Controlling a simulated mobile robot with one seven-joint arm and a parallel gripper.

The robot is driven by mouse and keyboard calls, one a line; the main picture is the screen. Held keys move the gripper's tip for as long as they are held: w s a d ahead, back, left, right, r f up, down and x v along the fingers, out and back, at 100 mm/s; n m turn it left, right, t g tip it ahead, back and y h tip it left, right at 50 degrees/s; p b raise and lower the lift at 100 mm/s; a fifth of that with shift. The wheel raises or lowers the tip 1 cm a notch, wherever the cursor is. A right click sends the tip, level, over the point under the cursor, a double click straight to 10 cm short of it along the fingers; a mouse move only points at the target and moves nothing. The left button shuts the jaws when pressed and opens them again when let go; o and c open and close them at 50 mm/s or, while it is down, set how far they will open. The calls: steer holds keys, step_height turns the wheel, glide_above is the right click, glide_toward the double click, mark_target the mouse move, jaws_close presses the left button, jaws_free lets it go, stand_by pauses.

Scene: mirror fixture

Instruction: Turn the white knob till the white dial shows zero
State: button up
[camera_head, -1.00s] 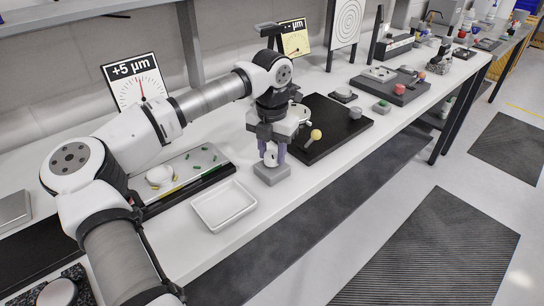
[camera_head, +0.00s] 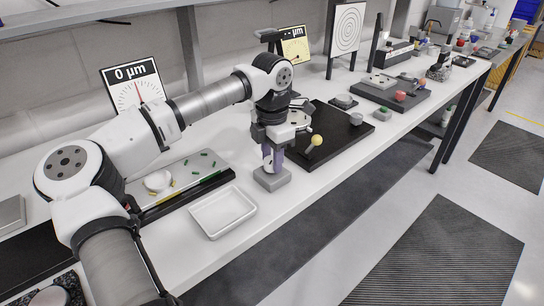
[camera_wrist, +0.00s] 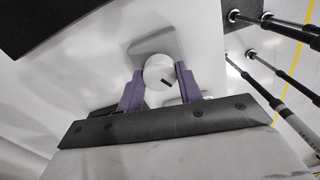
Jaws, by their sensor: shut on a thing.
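The white dial (camera_head: 136,88) stands at the back left and reads "0 µm", its red needle near the top of the scale. The white knob (camera_wrist: 159,72) is round with a dark mark, on a grey block (camera_head: 271,180) at the bench's front part. My gripper (camera_wrist: 159,78) points down at the knob. Its two purple fingers are shut on the knob's sides. In the head view the gripper (camera_head: 272,160) hides much of the knob.
A white tray (camera_head: 223,229) lies left of the block, near the bench's front edge. A black plate (camera_head: 338,128) with a yellow ball-topped lever (camera_head: 316,140) is to the right. A yellow dial (camera_head: 295,45) stands behind my arm. A grey board with small green pieces (camera_head: 190,165) lies to the left.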

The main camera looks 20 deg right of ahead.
steer(key=o, duration=1)
step_height(320, 180, up, 14)
steer(key=shift+f+b, duration=0.1)
steer(key=shift+b, duration=0.65)
steer(key=shift+s, duration=0.1)
